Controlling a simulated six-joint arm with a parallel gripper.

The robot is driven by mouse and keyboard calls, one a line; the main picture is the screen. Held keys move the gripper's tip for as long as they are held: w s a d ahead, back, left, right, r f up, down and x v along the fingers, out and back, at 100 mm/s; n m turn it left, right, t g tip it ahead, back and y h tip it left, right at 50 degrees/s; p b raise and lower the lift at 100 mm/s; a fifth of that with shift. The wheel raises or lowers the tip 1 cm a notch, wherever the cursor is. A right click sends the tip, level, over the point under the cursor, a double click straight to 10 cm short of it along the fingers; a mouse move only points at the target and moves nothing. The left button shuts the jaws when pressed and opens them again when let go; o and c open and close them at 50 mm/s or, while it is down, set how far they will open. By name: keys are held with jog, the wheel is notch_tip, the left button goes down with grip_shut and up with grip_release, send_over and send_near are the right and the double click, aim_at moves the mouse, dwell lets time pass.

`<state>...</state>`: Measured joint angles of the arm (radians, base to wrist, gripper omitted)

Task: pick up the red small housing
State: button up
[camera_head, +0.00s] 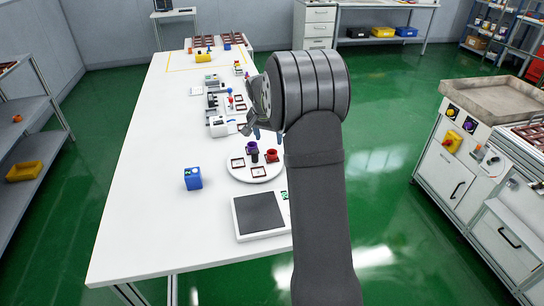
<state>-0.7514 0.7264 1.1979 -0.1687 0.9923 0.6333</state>
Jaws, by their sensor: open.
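A red small housing (271,155) stands on a round white plate (238,175) on the long white table. A purple part (251,147) and a dark part (254,156) stand just left of it. My gripper (267,135) is open, above and behind the plate in the picture, with bluish tips pointing down. It is partly hidden by my grey arm, and nothing shows between its tips. It appears apart from the red housing, but its height above the plate is hard to judge.
Dark-red square frames (258,171) lie on the plate around the parts. A blue box (193,178) and a white-rimmed dark pad (236,228) are nearer. Small devices (218,126) line the table behind the plate.

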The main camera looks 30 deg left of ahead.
aim_at(271, 150)
jog(key=x, duration=0.8)
jog(key=shift+d, duration=0.15)
jog(key=c, duration=1)
jog(key=shift+c, duration=0.2)
jog(key=shift+r, duration=0.1)
